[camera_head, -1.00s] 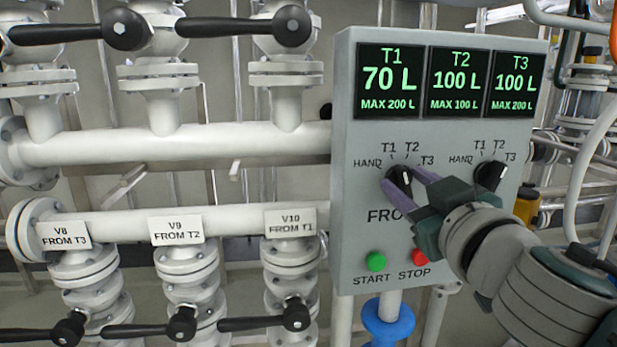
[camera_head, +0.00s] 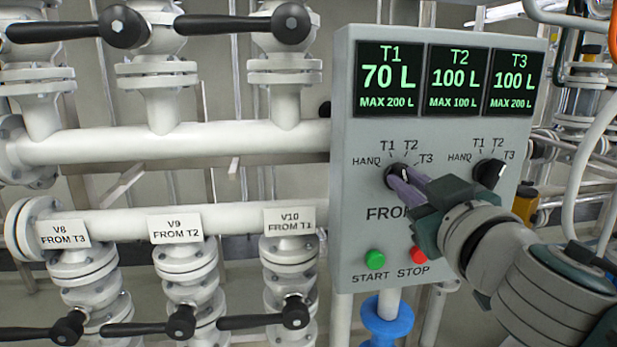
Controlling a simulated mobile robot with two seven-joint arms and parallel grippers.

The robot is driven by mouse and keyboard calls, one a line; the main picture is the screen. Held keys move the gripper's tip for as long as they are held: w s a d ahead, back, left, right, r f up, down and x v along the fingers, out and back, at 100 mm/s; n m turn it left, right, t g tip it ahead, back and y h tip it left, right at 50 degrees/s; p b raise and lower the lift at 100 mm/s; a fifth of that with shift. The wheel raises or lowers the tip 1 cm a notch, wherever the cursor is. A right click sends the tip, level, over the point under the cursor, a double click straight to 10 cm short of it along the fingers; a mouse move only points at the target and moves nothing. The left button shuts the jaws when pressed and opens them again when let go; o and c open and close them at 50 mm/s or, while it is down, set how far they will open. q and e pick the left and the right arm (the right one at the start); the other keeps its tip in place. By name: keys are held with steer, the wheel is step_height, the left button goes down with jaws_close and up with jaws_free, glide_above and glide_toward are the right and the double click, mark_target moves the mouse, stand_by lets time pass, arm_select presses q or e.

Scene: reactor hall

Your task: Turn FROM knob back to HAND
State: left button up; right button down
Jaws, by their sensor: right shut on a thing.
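The FROM knob (camera_head: 397,175) is the left black knob on the grey control panel (camera_head: 350,225). Around it are the labels HAND, T1, T2 and T3. My right gripper (camera_head: 402,181) comes in from the right with its purple fingers closed on the knob. The fingers hide much of the knob and part of the FROM label; the knob's exact pointer position is hard to tell. My left gripper is out of view.
A second black knob (camera_head: 489,173) sits to the right. Displays read T1 70 L, T2 100 L, T3 100 L. White pipes and valves with black handles (camera_head: 245,26) stand left.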

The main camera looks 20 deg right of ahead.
steer(key=shift+n, duration=0.3)
steer(key=shift+a+n, duration=0.15)
steer(key=shift+n, duration=3.75)
steer(key=c, duration=0.9)
jaws_free()
steer(key=shift+f, duration=0.1)
